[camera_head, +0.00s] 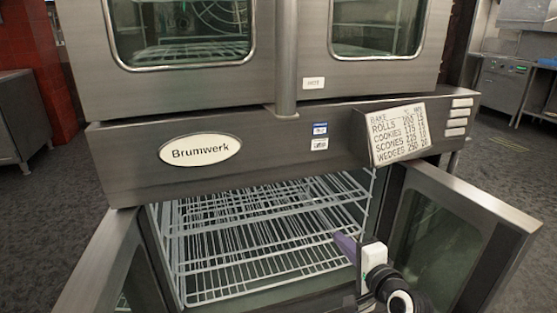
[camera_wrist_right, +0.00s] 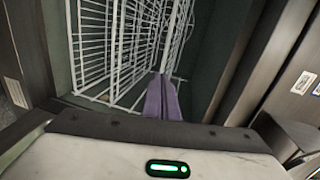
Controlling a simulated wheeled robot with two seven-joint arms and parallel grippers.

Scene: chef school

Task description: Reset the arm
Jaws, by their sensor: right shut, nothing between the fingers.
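My right gripper (camera_head: 345,243) is at the opening of the lower oven compartment, at its right side. Its purple fingers are together and empty, pointing at the white wire racks (camera_head: 262,247). In the right wrist view the closed fingers (camera_wrist_right: 162,97) point into the compartment, in front of the racks (camera_wrist_right: 122,45). I cannot tell whether they touch a rack. My right arm enters from the bottom right of the head view. My left gripper is not in view.
The lower oven's right door (camera_head: 440,235) stands open close to my right arm. Its left door (camera_head: 103,265) is also open. A Brumwerk panel (camera_head: 270,150) with a baking chart (camera_head: 397,134) runs above the opening. Grey floor (camera_head: 520,165) is clear at the right.

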